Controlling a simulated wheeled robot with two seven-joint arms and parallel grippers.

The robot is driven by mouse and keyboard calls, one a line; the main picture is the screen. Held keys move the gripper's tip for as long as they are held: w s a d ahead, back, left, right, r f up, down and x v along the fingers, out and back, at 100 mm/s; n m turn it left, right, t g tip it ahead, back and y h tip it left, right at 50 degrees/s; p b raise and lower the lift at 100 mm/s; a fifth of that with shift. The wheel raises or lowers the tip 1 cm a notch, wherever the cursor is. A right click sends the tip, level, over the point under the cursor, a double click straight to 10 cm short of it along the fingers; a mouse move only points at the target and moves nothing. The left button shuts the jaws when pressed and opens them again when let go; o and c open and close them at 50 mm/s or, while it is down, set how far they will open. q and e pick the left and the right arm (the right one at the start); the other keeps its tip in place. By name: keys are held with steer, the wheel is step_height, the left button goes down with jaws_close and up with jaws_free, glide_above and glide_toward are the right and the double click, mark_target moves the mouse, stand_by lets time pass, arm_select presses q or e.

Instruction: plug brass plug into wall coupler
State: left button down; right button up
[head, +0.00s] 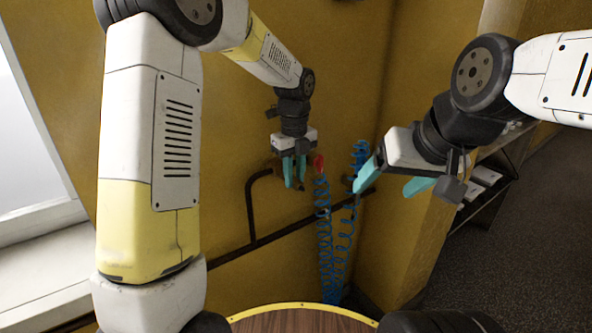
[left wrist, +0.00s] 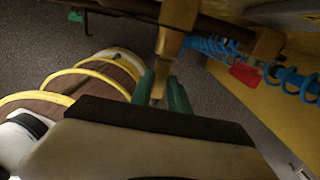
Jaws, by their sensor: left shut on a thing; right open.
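My left gripper (head: 295,182) points down in front of the yellow wall, its teal fingers close together. In the left wrist view, the left fingers (left wrist: 159,97) are shut on a small brass-coloured piece (left wrist: 161,76), apparently the brass plug. How far it extends is unclear. A red part (head: 319,162) shows just right of the left gripper, by the top of the blue coiled hose; it also shows in the left wrist view (left wrist: 245,73). I cannot clearly make out the wall coupler. My right gripper (head: 384,187) is open and empty, to the right.
Blue coiled hoses (head: 324,230) hang by the wall corner. A dark pipe (head: 280,234) runs along the yellow wall. A round wooden surface with a yellow rim (head: 300,306) is at the bottom.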

mark_target(302, 182)
arm_select(q)
steer(key=shift+s+d, duration=0.55)
steer(key=shift+s, duration=0.2)
steer(key=shift+s+d, duration=0.55)
steer(key=shift+s, duration=0.15)
steer(key=shift+w+a, duration=0.6)
steer(key=shift+w, duration=0.2)
steer(key=shift+w+a, duration=0.55)
steer(key=shift+w, duration=0.2)
stand_by(1.0)
steer(key=c, duration=1.2)
jaws_free()
steer(key=shift+o, duration=0.2)
steer(key=shift+r, duration=3.95)
